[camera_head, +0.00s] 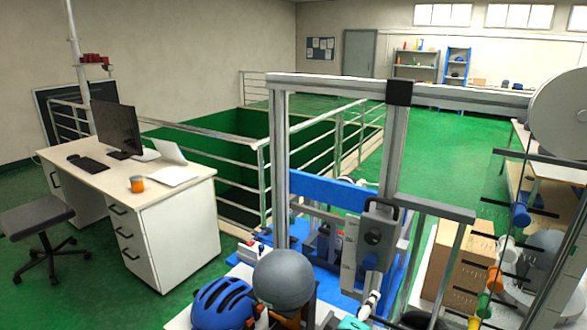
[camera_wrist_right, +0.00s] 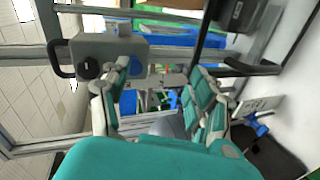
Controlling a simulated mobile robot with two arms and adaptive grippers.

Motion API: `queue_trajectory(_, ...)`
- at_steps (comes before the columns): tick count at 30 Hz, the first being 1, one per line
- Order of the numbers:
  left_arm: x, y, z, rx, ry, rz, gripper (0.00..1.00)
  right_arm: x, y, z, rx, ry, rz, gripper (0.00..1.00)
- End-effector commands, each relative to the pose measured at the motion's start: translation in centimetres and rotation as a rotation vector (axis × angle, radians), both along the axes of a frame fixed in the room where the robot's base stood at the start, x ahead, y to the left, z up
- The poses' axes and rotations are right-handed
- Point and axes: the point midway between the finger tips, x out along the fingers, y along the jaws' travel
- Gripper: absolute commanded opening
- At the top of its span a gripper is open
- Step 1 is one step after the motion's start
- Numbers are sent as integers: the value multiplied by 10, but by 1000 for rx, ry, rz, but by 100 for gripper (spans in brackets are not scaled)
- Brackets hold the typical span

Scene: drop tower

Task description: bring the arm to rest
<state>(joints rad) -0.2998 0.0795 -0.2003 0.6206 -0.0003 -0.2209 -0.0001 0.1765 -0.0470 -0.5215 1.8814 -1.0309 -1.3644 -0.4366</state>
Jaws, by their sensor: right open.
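My right gripper (camera_wrist_right: 158,88) shows in the wrist view with its two teal and grey fingers spread apart. I see nothing held between them. Beyond the fingers, to the upper left in that view, is a grey box (camera_wrist_right: 110,50) with a black knob and a black handle. In the head view a grey box with a handle (camera_head: 376,238) hangs on the metal frame. A teal piece at the bottom edge there may be part of my right gripper, mostly cut off. My left gripper is not in view.
A metal frame (camera_head: 392,150) stands close in front. A blue helmet (camera_head: 222,304) and a grey ball (camera_head: 284,279) lie at its lower left. A railed floor opening (camera_head: 240,130) is behind; a desk (camera_head: 165,205) stands left. Cardboard boxes (camera_head: 462,265) are at right.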

Motion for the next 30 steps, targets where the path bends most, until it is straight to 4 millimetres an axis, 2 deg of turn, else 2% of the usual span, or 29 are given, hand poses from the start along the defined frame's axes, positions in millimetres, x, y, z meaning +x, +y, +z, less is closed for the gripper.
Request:
queue_trajectory(1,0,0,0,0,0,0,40,-25,-14,-34,114,63,-25,62)
queue_trajectory(3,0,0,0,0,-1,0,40,-59,-27,-72,283,138,-67,62)
queue_trajectory(6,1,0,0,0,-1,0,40,-108,-39,-110,490,228,-131,62)
queue_trajectory(9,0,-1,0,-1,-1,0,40,-149,-44,-132,643,294,-186,62)
queue_trajectory(16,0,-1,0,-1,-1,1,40,-220,-46,-151,879,404,-283,62)
queue_trajectory(25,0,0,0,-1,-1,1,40,-293,-40,-148,1088,518,-381,62)
queue_trajectory(30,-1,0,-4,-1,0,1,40,-279,-38,-192,1079,526,-384,62)
